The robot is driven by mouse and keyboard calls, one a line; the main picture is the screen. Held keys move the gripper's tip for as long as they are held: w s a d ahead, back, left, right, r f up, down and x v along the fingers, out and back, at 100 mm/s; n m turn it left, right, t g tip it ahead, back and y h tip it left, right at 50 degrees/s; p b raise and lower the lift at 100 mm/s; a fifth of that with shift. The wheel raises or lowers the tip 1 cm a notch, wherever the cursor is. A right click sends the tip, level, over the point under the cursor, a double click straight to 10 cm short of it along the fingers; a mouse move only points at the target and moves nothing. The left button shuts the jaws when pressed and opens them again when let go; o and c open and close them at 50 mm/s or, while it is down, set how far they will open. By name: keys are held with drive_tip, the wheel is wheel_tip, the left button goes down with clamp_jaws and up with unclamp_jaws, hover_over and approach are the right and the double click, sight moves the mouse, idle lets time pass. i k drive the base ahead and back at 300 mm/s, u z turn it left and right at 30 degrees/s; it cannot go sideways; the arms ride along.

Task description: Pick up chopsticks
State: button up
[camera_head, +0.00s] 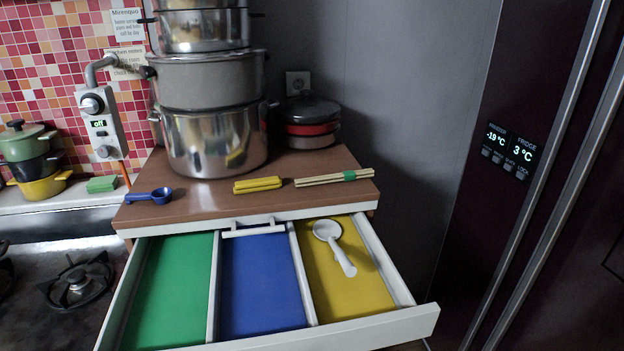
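The chopsticks (334,177) are a thin bundle of pale wooden sticks with a green band round the middle. They lie flat on the right part of the brown counter top (215,205), near its front right corner, pointing left to right. Nothing covers them. My gripper does not show in this view.
Yellow sticks (257,185) lie just left of the chopsticks, and a blue scoop (150,196) lies farther left. Stacked steel pots (213,140) and pans (309,125) stand behind. Below, an open drawer (370,328) with green, blue and yellow compartments holds a white spoon (335,245). A fridge (550,170) stands right.

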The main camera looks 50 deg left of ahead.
sight(367, 173)
drive_tip(key=u, duration=1.6)
